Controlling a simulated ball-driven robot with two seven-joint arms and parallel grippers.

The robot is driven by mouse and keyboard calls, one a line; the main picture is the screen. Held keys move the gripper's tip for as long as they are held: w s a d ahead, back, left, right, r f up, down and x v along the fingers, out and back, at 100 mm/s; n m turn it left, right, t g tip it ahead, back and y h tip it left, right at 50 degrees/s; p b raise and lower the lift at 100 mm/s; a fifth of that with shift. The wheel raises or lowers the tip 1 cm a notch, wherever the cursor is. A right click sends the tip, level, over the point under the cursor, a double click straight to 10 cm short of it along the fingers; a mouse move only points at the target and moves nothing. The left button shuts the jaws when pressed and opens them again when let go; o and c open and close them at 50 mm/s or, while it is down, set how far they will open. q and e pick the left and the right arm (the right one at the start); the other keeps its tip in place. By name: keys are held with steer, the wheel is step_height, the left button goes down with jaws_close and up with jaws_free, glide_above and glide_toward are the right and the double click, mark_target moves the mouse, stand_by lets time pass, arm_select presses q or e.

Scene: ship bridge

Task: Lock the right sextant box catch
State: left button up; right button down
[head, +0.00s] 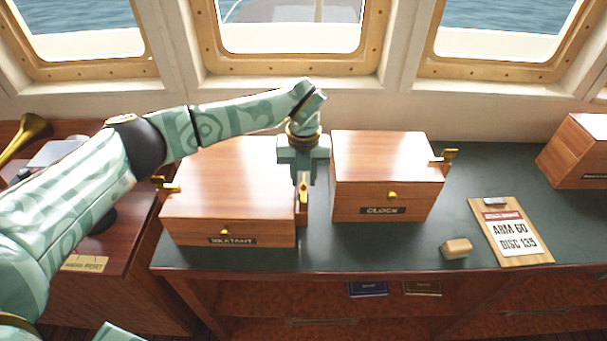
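The wooden sextant box (228,192) stands closed on the dark green counter top, with its label and a small brass knob on the front. Its left catch (166,184) sticks out from the left side. The right catch (303,193) is a small brass piece at the box's right side, partly hidden under my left gripper. My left gripper (303,182) points down at that catch, in the gap between the sextant box and the clock box. I cannot tell whether its fingers touch or grip the catch. My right gripper is not in view.
The clock box (385,180) stands close on the right, with a brass catch on its right side. A clipboard (510,232) and a small tan block (456,248) lie further right. Another wooden box (580,150) is at the right edge. Windows (290,25) rise behind the counter.

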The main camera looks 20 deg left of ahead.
arm_select(q)
jaws_close()
steer(key=m+p, duration=0.1)
steer(key=m, duration=0.3)
steer(key=shift+r, duration=0.15)
steer(key=m, duration=0.3)
steer(key=shift+m+p, duration=0.3)
steer(key=shift+p, duration=0.1)
steer(key=m, duration=0.5)
steer(key=shift+w, duration=0.1)
steer(key=shift+m, duration=2.7)
